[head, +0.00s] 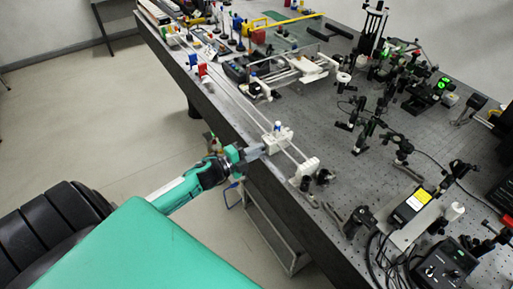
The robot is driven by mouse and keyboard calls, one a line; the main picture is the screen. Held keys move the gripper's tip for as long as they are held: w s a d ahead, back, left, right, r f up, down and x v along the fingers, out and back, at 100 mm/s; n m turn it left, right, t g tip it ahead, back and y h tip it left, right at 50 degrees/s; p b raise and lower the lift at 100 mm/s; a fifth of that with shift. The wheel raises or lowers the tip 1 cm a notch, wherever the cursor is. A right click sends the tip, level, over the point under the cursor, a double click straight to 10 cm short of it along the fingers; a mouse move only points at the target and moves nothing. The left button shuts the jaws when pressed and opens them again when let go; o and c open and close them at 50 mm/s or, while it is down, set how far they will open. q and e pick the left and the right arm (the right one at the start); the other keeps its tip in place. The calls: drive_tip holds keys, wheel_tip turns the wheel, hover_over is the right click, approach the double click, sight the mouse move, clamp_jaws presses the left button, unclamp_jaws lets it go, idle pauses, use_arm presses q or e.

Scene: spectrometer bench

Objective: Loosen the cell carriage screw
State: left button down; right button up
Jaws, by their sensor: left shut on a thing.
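My left gripper (256,151) reaches in from the left over the near edge of the bench. Its fingertips meet the side of a small white carriage (280,139) that sits on a pair of long thin rails. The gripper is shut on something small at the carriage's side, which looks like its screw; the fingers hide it. A blue-and-white piece (277,127) stands upright on top of the carriage. A white end block (305,171) holds the near end of the rails. My right gripper is out of view.
The dark optical bench (310,123) carries many black optical mounts (375,115) to the right of the rails. A black control box (445,266) and cables lie at the lower right. The floor (95,115) left of the bench is clear.

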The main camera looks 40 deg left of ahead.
use_arm(q)
drive_tip(key=n+p, duration=0.3)
drive_tip(key=n, duration=0.7)
drive_tip(key=shift+f+p, duration=0.1)
drive_tip(key=shift+p, duration=0.3)
drive_tip(key=shift+n, duration=0.5)
drive_tip(key=c, duration=1.4)
unclamp_jaws()
drive_tip(key=shift+s, duration=0.15)
drive_tip(key=shift+b+v, duration=1.75)
drive_tip(key=shift+v, duration=5)
